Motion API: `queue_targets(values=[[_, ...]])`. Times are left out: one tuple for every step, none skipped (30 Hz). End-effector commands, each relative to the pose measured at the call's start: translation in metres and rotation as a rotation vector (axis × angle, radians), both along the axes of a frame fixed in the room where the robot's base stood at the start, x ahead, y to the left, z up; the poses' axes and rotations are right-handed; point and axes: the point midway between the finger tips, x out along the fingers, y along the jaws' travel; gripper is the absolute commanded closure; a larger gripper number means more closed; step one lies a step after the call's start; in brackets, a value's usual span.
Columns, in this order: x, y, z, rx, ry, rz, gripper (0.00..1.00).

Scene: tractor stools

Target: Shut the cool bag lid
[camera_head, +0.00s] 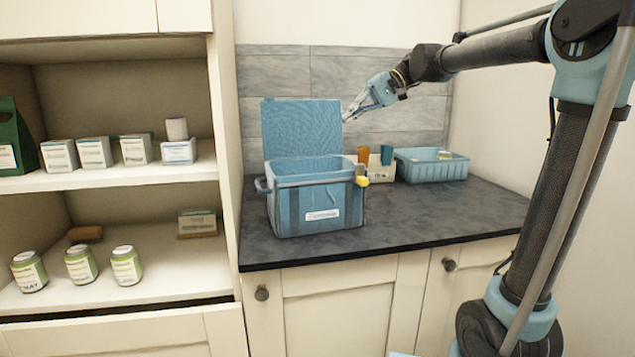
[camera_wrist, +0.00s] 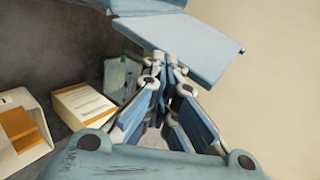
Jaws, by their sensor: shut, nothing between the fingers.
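The blue cool bag (camera_head: 314,205) stands upright on the dark counter. Its lid (camera_head: 301,128) is open and stands up at the back of the bag. My gripper (camera_head: 348,117) is shut and empty, at the right edge of the lid in the head view, above the bag's rim. In the wrist view the fingertips (camera_wrist: 166,62) meet in front of a pale blue panel, which looks like the lid (camera_wrist: 190,45). I cannot tell whether the fingers touch it. The inside of the bag is mostly hidden.
To the right of the bag are a cream holder (camera_head: 381,172) with orange and dark items and a blue tray (camera_head: 432,165). Open shelves (camera_head: 110,178) with boxes and tins stand at the left. The front right of the counter (camera_head: 440,209) is clear.

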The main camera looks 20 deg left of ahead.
Motion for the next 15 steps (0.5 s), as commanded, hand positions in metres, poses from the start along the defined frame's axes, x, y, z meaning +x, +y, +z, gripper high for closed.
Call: queue_targets(values=[[-0.0012, -0.0007, -0.0001, 0.0, 0.0, 0.0, 1.0], [-0.0018, -0.0011, -0.0001, 0.0, 0.0, 0.0, 1.0], [-0.0024, -0.0016, -0.0001, 0.0, 0.0, 0.0, 1.0], [-0.0029, -0.002, -0.0001, 0.0, 0.0, 0.0, 1.0], [-0.0034, -0.0023, -0.0001, 0.0, 0.0, 0.0, 1.0], [-0.0038, -0.003, -0.0001, 0.0, 0.0, -0.001, 1.0], [-0.0042, -0.0033, -0.0002, 0.0, 0.0, -0.001, 1.0], [-0.0047, -0.0037, -0.0001, 0.0, 0.0, -0.001, 1.0], [-0.0054, -0.004, -0.0001, 0.0, 0.0, -0.001, 1.0], [-0.006, -0.0043, 0.0, 0.0, 0.0, -0.001, 1.0], [-0.0065, -0.0046, 0.0, 0.0, 0.0, -0.001, 1.0], [-0.0072, -0.005, 0.0, 0.0, 0.0, -0.001, 1.0], [-0.0076, -0.0052, 0.0, 0.0, 0.0, -0.001, 1.0], [-0.0082, -0.0055, 0.0, 0.0, 0.0, -0.001, 1.0], [-0.0089, -0.0059, 0.0, 0.0, 0.0, -0.001, 1.0]])
